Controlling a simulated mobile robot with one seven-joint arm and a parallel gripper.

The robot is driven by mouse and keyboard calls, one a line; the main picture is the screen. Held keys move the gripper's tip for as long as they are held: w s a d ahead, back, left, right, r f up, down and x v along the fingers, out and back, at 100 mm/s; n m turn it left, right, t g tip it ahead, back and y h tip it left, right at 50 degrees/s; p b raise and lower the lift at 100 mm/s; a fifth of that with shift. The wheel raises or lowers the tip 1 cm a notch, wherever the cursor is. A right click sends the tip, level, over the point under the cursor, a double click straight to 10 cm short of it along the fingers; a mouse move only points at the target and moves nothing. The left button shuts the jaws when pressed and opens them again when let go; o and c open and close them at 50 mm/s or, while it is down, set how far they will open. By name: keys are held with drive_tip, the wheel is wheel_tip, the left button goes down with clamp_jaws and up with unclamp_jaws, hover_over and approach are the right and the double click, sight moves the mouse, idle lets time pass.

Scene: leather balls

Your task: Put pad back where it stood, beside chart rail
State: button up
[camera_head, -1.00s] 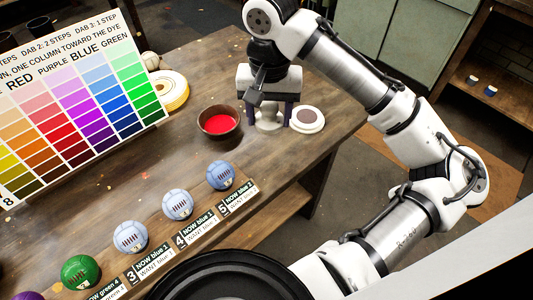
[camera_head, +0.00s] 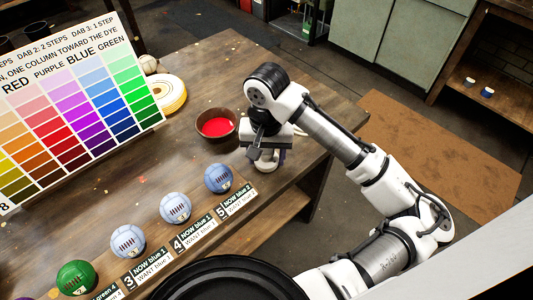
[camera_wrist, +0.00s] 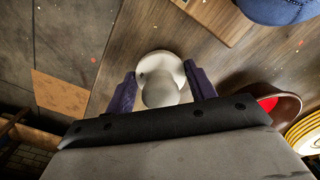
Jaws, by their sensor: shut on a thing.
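The pad, a pale grey-white piece with a round disc and a rounded knob, shows in the wrist view (camera_wrist: 160,92) between the two purple fingers. My gripper (camera_wrist: 159,72) is shut on it. In the head view my gripper (camera_head: 265,157) is at the right part of the table, close to the front-right edge, with the pad (camera_head: 266,166) partly hidden by it. I cannot tell whether the pad touches the table. The colour chart (camera_head: 85,105) stands at the left. A low strip with numbered labels (camera_head: 195,234) runs along the front; I cannot tell which is the chart rail.
Several blue balls (camera_head: 176,208) and a green ball (camera_head: 76,277) sit along the strip. A bowl of red dye (camera_head: 216,126) is just left of my gripper. A yellow-edged plate stack (camera_head: 170,95) stands behind. Bare table lies between chart and balls.

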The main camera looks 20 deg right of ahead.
drive_tip(key=shift+f, duration=0.2)
drive_tip(key=o, duration=0.9)
drive_tip(key=shift+r, duration=0.1)
wheel_tip(320, 180, up, 12)
drive_tip(key=shift+r, duration=0.15)
